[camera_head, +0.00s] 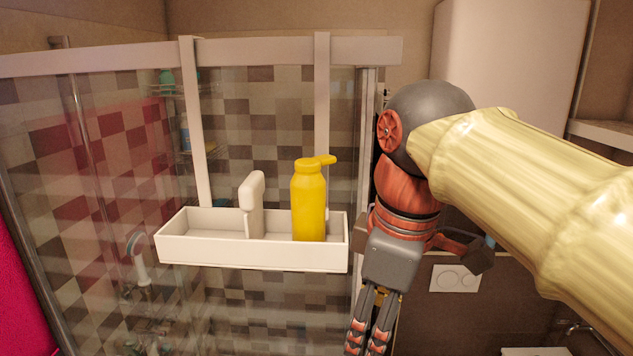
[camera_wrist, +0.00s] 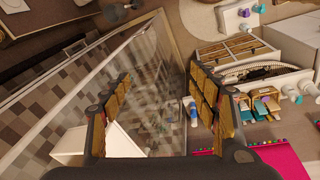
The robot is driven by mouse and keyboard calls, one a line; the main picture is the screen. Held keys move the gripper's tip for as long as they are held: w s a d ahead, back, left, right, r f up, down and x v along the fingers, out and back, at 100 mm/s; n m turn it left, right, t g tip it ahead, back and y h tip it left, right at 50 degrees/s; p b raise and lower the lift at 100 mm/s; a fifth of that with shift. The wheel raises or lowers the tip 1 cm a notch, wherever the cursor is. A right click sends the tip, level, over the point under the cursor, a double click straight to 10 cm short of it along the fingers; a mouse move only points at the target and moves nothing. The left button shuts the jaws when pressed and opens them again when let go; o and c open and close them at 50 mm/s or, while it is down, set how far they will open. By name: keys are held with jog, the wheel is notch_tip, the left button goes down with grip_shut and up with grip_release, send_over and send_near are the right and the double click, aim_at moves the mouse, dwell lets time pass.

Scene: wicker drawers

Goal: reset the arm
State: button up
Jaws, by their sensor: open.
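My arm comes in from the right in the head view and bends down, with my gripper (camera_head: 370,335) pointing downward to the right of the hanging shower shelf. In the wrist view my gripper (camera_wrist: 163,95) has its two padded fingers spread wide apart, with nothing held between them. Beyond the fingers lie the glass shower panel and the floor. The fingertips are partly cut off or hard to make out at the bottom of the head view.
A white hanging shelf (camera_head: 250,258) carries a yellow pump bottle (camera_head: 308,205) and a white object (camera_head: 252,205), close left of my arm. Wicker drawers (camera_wrist: 232,50) stand at the upper right in the wrist view, near a pink mat (camera_wrist: 285,162).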

jog(key=s+d+f+m+t+b, duration=0.1)
jog(key=f+b, duration=0.5)
jog(key=f, duration=0.7)
jog(key=s+d+f+m+t+b, duration=0.1)
jog(key=s+d+f+m+b, duration=0.2)
jog(key=f, duration=1.1)
jog(key=s+d+f+m+t+b, duration=0.1)
jog(key=s+d+f+m+b, duration=0.1)
jog(key=d+f+m+b, duration=0.5)
notch_tip(320, 180, down, 6)
jog(key=shift+s+f+m+h+b, duration=0.25)
jog(key=shift+s+m+h+b, duration=0.15)
jog(key=shift+m+b, duration=0.65)
